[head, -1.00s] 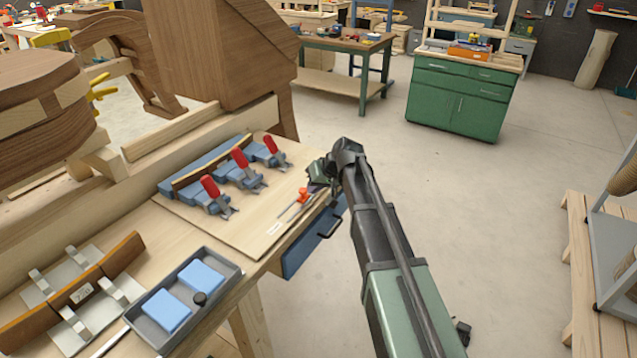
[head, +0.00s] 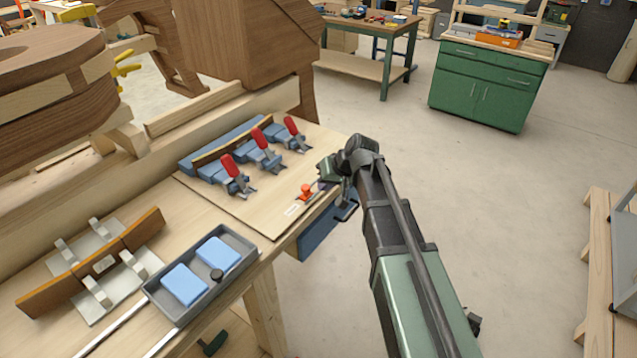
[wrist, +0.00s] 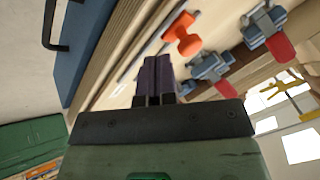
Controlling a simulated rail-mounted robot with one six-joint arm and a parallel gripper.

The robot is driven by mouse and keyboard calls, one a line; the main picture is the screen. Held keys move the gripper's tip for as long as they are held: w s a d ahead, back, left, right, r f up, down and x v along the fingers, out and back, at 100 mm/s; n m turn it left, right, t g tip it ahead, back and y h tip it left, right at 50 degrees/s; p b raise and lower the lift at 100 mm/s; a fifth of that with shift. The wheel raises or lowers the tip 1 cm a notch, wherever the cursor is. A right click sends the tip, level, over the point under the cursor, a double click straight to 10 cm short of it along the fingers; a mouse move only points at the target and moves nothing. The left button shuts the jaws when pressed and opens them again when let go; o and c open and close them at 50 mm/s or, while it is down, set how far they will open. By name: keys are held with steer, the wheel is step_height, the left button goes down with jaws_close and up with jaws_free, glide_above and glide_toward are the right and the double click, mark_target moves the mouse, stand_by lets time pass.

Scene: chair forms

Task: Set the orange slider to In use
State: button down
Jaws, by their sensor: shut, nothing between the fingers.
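The orange slider (head: 305,191) sits in a slot along the near edge of the wooden board, close to a small white label (head: 292,210) whose text is too small to read. In the wrist view the orange slider (wrist: 182,36) is just ahead and to the right of my fingertips. My gripper (head: 326,185) is shut and empty, with its purple-dark fingers (wrist: 157,80) together. It is low over the board's edge, right beside the slider on the side away from the label. I cannot tell whether the fingers touch the slider.
Several blue clamps with red handles (head: 265,146) stand on the board behind the slider. A blue drawer (head: 318,232) with a dark handle hangs below the bench edge. A grey tray (head: 236,270) with blue blocks lies to the left. Open floor is at right.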

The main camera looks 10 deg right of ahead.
steer(key=d+p+v, duration=0.1)
steer(key=p+v, duration=0.7)
steer(key=v, duration=0.3)
steer(key=shift+w+f, duration=0.25)
steer(key=s+f+g+h+b, duration=0.2)
steer(key=s+f, duration=0.1)
steer(key=s, duration=0.6)
steer(key=s+f+m+g+h+b, duration=0.1)
steer(key=s+f+g+h, duration=0.1)
steer(key=s, duration=0.7)
steer(key=shift+s+f+h+b, duration=0.4)
steer(key=shift+f+h, duration=0.3)
steer(key=shift+f, duration=0.25)
